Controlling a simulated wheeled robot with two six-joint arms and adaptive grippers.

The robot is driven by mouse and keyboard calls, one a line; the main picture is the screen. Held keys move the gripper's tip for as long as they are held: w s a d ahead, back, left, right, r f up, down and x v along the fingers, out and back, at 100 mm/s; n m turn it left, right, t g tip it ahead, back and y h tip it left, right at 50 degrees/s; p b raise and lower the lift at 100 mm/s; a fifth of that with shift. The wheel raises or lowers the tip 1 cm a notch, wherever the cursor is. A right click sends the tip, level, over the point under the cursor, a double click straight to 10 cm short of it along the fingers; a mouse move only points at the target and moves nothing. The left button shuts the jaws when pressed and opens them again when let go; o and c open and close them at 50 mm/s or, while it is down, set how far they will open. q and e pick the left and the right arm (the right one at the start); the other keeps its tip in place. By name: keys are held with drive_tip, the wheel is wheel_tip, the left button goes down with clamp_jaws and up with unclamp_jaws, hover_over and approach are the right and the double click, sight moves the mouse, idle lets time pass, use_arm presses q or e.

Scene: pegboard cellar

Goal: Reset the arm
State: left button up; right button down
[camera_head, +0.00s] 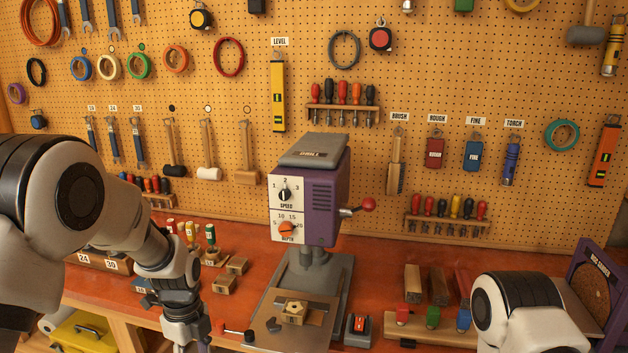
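My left arm (162,262) comes in from the left and bends down over the front of the red workbench, left of the drill press. Its gripper is cut off by the bottom edge, so its fingers do not show. My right arm (520,300) shows only as a white and black joint at the lower right. Its gripper is out of the frame. The purple and grey drill press (308,195) stands between the two arms, with a small block (294,312) on its base.
A pegboard (380,150) with hung tools rises behind the red bench (375,265). Wooden blocks (232,270) stand near my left arm. A disc sander (597,290) stands at far right.

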use_arm(q)
drive_tip(key=s+a+f+n+g+b, duration=0.1)
drive_tip(key=s+f+g+b, duration=0.1)
drive_tip(key=s+f, duration=0.8)
drive_tip(key=s+f+n+g+b, duration=0.1)
drive_tip(key=s+f+g+b, duration=0.1)
drive_tip(key=s+f, duration=0.75)
drive_tip(key=s+a+f+n+t+b, duration=0.1)
drive_tip(key=s+f+n+t+b, duration=0.1)
drive_tip(key=s+f+n, duration=1.05)
drive_tip(key=w+n+t, duration=0.1)
drive_tip(key=n, duration=0.2)
drive_tip(key=w+r+n+t, duration=0.1)
drive_tip(key=n, duration=0.1)
drive_tip(key=w+r+n, duration=0.1)
drive_tip(key=w+n, duration=0.1)
drive_tip(key=n, duration=0.1)
drive_tip(key=shift+a+n+t, duration=0.15)
drive_tip(key=shift+n+t, duration=0.2)
drive_tip(key=shift+t, duration=0.05)
